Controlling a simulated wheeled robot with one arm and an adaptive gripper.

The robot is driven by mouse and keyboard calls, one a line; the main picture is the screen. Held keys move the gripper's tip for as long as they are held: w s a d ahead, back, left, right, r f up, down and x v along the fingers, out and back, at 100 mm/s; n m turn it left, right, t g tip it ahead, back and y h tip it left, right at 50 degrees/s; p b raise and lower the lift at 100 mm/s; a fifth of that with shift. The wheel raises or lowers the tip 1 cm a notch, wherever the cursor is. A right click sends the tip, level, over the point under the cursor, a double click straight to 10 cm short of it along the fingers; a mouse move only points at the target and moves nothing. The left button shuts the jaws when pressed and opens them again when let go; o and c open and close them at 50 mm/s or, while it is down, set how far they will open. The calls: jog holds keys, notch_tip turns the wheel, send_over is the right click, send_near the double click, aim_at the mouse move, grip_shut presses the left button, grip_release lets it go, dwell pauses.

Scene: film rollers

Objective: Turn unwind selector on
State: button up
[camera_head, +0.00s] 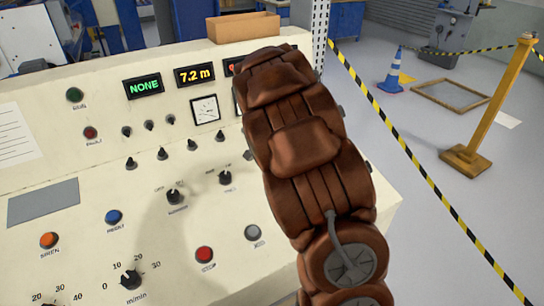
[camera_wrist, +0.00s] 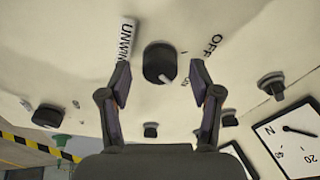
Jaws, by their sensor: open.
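The unwind selector (camera_wrist: 158,63) is a round dark knob on the cream panel in the wrist view. A white label reading "UNWIN…" (camera_wrist: 127,42) is at its upper left, partly covered by a finger. The word "OFF" (camera_wrist: 214,45) is at its upper right. A light pointer mark shows on the knob's lower right edge. My gripper (camera_wrist: 160,72) is open, with one fingertip on each side of the knob and a gap on both sides. In the head view my brown arm hides the gripper and whatever lies behind it.
Neighbouring knobs (camera_wrist: 271,84) and (camera_wrist: 47,116) stand out from the panel, as does a dial gauge (camera_wrist: 292,137). In the head view the console has a red button (camera_head: 204,254) and a green display (camera_head: 143,87). A striped barrier tape (camera_head: 430,173) runs right of the console.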

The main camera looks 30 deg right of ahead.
jog(key=v, duration=1.2)
dwell(0.3)
jog(key=s+a+f+n+g, duration=0.1)
jog(key=s+a+n, duration=0.4)
jog(key=s, duration=0.6)
jog(key=s+a+f+n+g+y, duration=0.1)
jog(key=s+a+f+n+g, duration=0.1)
jog(key=s+a+n, duration=0.3)
jog(key=s+a+f+n+g+y, duration=0.1)
jog(key=s+a+n, duration=0.4)
jog(key=s+a, duration=0.6)
jog(key=s+g, duration=0.1)
jog(key=s, duration=0.6)
jog(key=shift+s+a+f, duration=0.15)
jog(key=shift+a+f, duration=0.1)
jog(key=shift+a, duration=0.1)
